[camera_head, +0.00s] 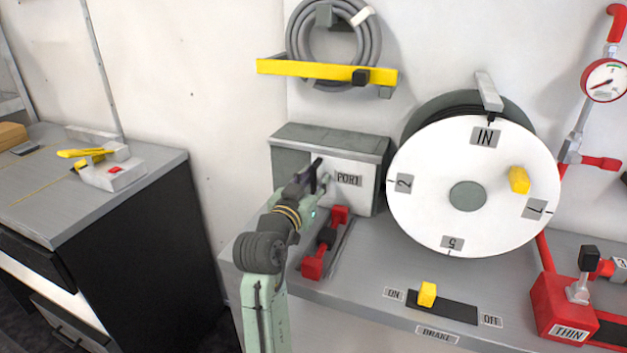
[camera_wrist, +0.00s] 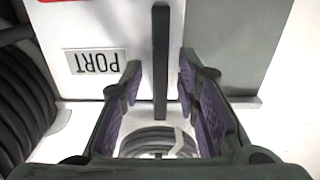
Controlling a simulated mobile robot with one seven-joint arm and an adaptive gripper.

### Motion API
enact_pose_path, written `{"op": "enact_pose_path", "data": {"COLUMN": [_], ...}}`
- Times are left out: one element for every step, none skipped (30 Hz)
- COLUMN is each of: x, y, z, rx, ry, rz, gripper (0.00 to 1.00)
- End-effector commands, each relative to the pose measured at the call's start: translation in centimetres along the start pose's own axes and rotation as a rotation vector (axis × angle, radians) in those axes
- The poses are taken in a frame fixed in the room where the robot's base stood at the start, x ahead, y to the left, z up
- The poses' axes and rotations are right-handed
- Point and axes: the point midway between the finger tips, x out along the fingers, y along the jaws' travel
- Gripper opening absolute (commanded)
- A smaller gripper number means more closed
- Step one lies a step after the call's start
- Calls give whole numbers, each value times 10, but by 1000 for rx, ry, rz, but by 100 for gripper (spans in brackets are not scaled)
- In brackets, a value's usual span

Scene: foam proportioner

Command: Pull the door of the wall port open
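The wall port is a grey-green box (camera_head: 330,140) on the counter against the wall. Its white door (camera_head: 365,193) bears a PORT label (camera_head: 348,180), upside down in the wrist view (camera_wrist: 96,62). The door looks shut, lying flat along the box front. A dark upright bar handle (camera_wrist: 160,50) stands on the door beside the label. My gripper (camera_wrist: 161,75) is open, one finger on each side of the handle with visible gaps. In the head view my gripper (camera_head: 308,182) is in front of the door's left part and hides some of it.
A large white reel disc (camera_head: 430,200) stands close right of the port. A red-ended lever (camera_head: 325,245) lies on the counter just below it. A yellow bracket (camera_head: 310,68) with a coiled hose (camera_head: 375,45) hangs above. Left of my arm is a dark cabinet (camera_head: 130,240).

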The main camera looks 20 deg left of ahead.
Motion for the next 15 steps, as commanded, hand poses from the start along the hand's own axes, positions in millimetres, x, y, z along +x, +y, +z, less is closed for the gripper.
{"op": "enact_pose_path", "data": {"x": [0, 0, 0, 0, 0, 0, 0, 0, 0, 0, 0, 0, 0, 0, 0], "y": [0, 0, 0, 0, 0, 0, 0, 0, 0, 0, 0, 0, 0, 0, 0], "z": [0, 0, 0, 0, 0, 0, 0, 0, 0, 0, 0, 0, 0, 0, 0], "rx": [0, 0, 0, 0, 0, 0, 0, 0, 0, 0, 0, 0, 0, 0, 0], "ry": [0, 0, 0, 0, 0, 0, 0, 0, 0, 0, 0, 0, 0, 0, 0], "rz": [0, 0, 0, 0, 0, 0, 0, 0, 0, 0, 0, 0, 0, 0, 0], "gripper": [25, 23, 21, 19, 17, 14, 12, 10, 7, 5, 3, 1, 0, 0, 0]}}
